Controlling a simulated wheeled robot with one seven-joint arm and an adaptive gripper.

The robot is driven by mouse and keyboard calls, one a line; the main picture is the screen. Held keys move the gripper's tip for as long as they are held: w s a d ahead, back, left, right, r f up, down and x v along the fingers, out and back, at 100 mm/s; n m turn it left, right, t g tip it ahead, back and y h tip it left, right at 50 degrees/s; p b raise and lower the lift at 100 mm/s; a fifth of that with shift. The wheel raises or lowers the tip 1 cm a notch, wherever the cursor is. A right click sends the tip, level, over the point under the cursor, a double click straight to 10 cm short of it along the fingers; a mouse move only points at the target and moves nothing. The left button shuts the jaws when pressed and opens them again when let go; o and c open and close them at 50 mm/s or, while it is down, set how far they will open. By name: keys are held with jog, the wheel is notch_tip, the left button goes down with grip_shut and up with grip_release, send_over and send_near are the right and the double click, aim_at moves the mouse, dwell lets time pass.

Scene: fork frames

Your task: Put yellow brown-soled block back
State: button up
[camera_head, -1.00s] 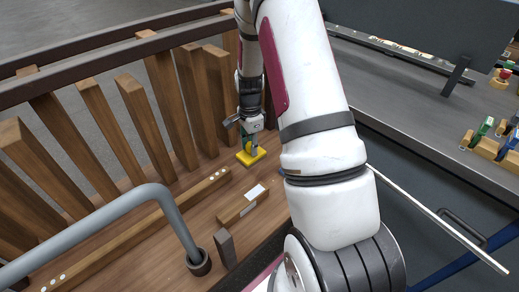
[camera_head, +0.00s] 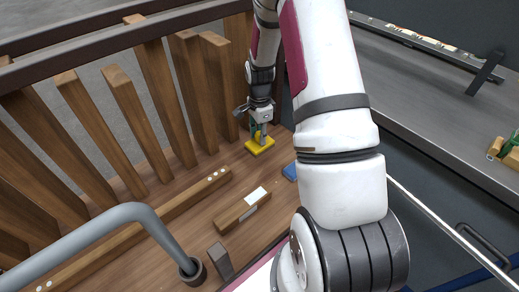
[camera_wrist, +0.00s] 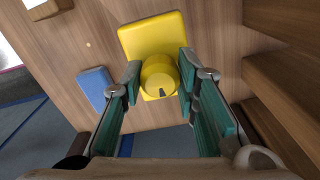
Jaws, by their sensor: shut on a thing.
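The yellow block (camera_head: 259,146) has a flat square yellow plate with a round yellow knob; its brown sole does not show. It is low over or on the brown wooden boards, near the slats; whether it touches them I cannot tell. In the wrist view the yellow block (camera_wrist: 151,35) lies with its knob between my green finger pads. My gripper (camera_head: 258,129) points down at it from above. My gripper also shows in the wrist view (camera_wrist: 160,78), shut on the knob from both sides.
A blue block (camera_head: 290,171) lies close to the right of the yellow one. A wooden piece with a white patch (camera_head: 241,211) and a long wooden rail (camera_head: 160,221) lie nearer. Wooden slats (camera_head: 187,90) stand behind. A grey bench (camera_head: 430,85) is at right.

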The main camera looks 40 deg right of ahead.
aim_at(260, 147)
jog(key=shift+f+b, duration=0.3)
jog(key=shift+f, duration=2.7)
jog(key=shift+f, duration=0.15)
jog(key=shift+f, duration=0.1)
jog(key=o, duration=1)
